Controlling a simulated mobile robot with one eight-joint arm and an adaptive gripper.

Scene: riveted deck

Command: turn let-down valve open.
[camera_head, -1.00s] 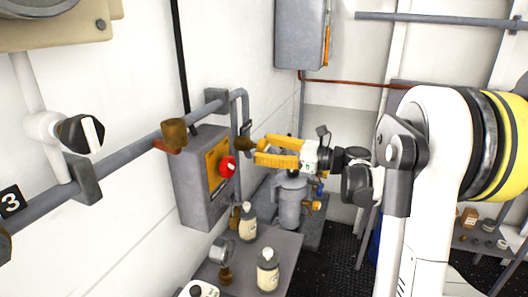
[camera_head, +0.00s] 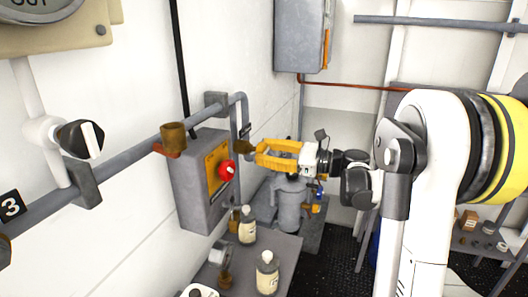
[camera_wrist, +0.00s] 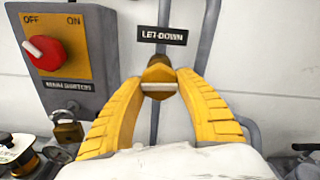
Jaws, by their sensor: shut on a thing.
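The let-down valve is a brass hexagonal knob (camera_wrist: 158,74) with a pale bar lying nearly level across it. It sits on a grey pipe just below the black LET-DOWN label (camera_wrist: 162,36). In the head view the valve (camera_head: 242,147) shows at the tips of my gripper (camera_head: 257,153). My gripper's two yellow fingers (camera_wrist: 160,84) are shut on the knob, one on each side, in the wrist view. The knob's sides are partly hidden by the fingertips.
A grey main switch box (camera_head: 203,180) with a red knob (camera_wrist: 43,52) stands close left of the valve. A brass padlock (camera_wrist: 67,130) is below it. Bottles (camera_head: 267,272) stand on a grey table below. A grey cabinet (camera_head: 301,36) hangs at upper right.

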